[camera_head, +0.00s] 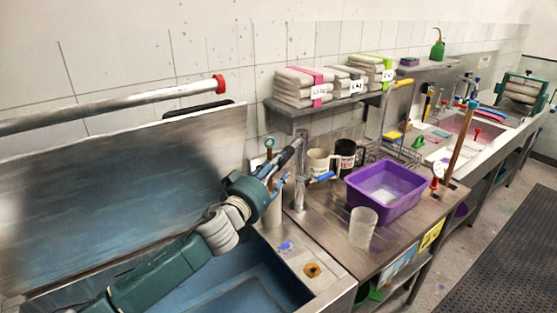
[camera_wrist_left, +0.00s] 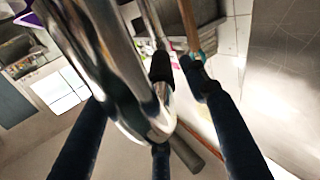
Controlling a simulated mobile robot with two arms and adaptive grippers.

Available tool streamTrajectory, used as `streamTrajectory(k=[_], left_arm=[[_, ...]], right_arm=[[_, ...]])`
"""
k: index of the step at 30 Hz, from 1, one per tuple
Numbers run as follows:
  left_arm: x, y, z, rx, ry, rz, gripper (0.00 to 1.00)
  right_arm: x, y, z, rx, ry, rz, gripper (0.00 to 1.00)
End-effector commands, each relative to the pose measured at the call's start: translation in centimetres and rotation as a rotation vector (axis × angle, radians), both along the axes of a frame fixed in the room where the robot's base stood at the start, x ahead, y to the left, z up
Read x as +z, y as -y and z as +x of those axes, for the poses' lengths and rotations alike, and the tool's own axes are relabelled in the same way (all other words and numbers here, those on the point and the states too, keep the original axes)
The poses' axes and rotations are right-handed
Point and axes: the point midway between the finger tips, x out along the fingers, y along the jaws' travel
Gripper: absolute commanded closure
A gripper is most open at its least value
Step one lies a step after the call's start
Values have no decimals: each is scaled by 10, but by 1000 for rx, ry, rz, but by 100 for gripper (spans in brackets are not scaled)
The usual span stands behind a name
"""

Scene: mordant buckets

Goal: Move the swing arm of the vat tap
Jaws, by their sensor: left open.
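The vat tap (camera_head: 301,190) is an upright chrome post on the steel ledge by the vat, with a blue lever beside it. My left gripper (camera_head: 291,158) is open at the tap's upper part, its dark fingers pointing toward the post. In the left wrist view, a thick chrome tube (camera_wrist_left: 110,65), seemingly the tap's swing arm, fills the near middle. The open left gripper (camera_wrist_left: 158,110) has dark fingers on both sides of this tube. I cannot tell whether they touch it. My gripper partly hides the tap in the head view. My right gripper is not in view.
A purple basin (camera_head: 386,192), a translucent beaker (camera_head: 363,228) and two mugs (camera_head: 318,163) stand close right of the tap. A shelf (camera_head: 290,109) with folded cloths hangs above. The blue vat (camera_head: 232,288) lies below my left arm, with its raised steel lid (camera_head: 130,190) behind.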

Motion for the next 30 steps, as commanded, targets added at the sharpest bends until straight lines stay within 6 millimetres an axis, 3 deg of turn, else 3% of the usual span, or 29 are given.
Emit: streamTrajectory(k=[5,16,17,23,30], left_arm=[[1,7,16,0,1,0,55],[1,10,21,0,1,0,55],[0,10,21,0,1,0,57],[0,9,21,0,1,0,97],[-1,10,21,1,-1,0,100]], right_arm=[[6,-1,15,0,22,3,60],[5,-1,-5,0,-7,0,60],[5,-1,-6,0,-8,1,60],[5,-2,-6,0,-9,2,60],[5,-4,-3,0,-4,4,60]])
